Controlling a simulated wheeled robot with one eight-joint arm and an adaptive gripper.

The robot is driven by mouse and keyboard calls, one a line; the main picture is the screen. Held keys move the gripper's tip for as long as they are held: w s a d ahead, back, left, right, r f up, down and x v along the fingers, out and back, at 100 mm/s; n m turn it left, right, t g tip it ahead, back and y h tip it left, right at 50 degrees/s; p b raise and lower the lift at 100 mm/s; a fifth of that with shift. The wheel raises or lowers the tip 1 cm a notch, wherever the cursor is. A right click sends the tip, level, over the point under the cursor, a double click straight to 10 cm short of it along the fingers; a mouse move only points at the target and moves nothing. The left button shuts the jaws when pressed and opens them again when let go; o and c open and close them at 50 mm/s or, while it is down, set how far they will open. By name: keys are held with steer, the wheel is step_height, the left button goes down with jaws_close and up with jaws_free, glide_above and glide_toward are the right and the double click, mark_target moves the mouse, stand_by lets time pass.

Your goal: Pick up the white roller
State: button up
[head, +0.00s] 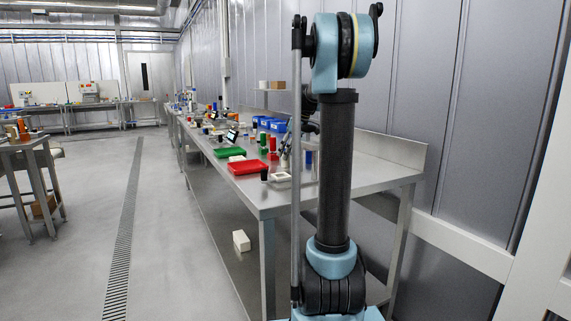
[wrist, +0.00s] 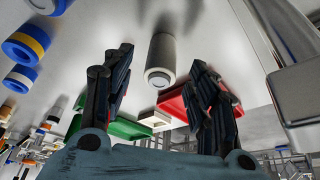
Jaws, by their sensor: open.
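My gripper (wrist: 153,72) is open, with one dark finger to the left of the cylinder and one to the right. Nothing is held between the fingers, and they appear apart from the cylinder. In the head view I cannot make out the roller, and my arm hides part of the bench.
A steel bench (head: 348,172) runs along the wall. It carries a red tray (head: 250,167), a green tray (head: 229,152), blue bins (head: 278,126) and small upright parts. Blue, white and yellow rings (wrist: 27,45) lie left in the wrist view. The floor aisle left is clear.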

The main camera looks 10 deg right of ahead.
steer(key=shift+x, duration=1.9)
steer(key=shift+c, duration=0.3)
steer(key=c, duration=1.2)
